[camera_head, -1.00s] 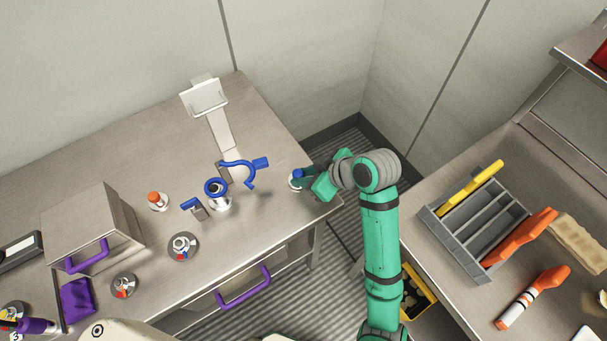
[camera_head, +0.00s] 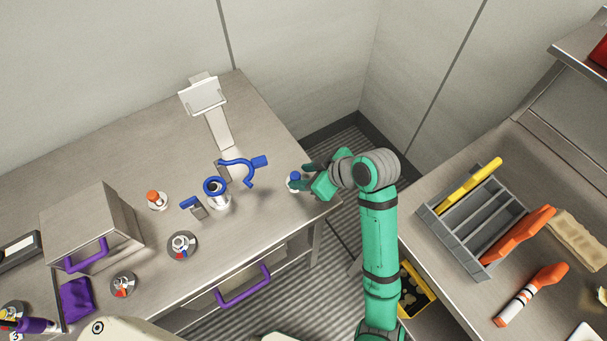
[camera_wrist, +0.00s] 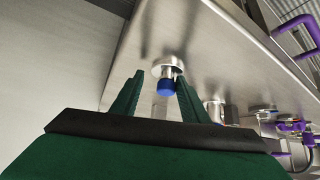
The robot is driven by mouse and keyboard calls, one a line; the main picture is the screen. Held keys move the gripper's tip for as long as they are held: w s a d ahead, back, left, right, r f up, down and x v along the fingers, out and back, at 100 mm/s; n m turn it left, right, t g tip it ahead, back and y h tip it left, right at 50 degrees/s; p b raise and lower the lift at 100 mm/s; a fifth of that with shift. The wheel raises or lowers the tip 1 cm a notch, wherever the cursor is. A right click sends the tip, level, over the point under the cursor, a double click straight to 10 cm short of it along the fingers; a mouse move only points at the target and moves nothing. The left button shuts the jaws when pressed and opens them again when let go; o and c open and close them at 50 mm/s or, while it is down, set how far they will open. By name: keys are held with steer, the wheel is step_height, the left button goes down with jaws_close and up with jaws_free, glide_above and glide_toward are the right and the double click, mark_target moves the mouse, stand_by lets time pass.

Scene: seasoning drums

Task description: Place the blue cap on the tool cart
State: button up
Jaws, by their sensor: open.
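The blue cap (camera_head: 295,176) sits on a small white and metal round-based stand at the right end of the left-hand steel table (camera_head: 275,130). In the wrist view the blue cap (camera_wrist: 166,87) shows between the two dark green fingers. My gripper (camera_head: 303,178) is open, with a finger to either side of the cap. In the wrist view my gripper (camera_wrist: 160,79) shows gaps between fingers and cap. Whether either finger touches it cannot be told. A steel work surface with tools (camera_head: 443,262), possibly the tool cart, stands at the right.
A blue-handled fixture (camera_head: 217,197) stands left of the cap. An orange-capped stand (camera_head: 157,200) and a steel box (camera_head: 90,222) are farther left. A grey divided tray (camera_head: 470,237) with a yellow tool fills part of the right surface. A floor gap separates the two surfaces.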

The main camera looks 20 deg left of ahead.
steer(key=shift+d+r, duration=0.2)
steer(key=shift+r, duration=0.25)
steer(key=v, duration=1.1)
steer(key=shift+d, duration=0.15)
steer(key=shift+s+r, duration=0.1)
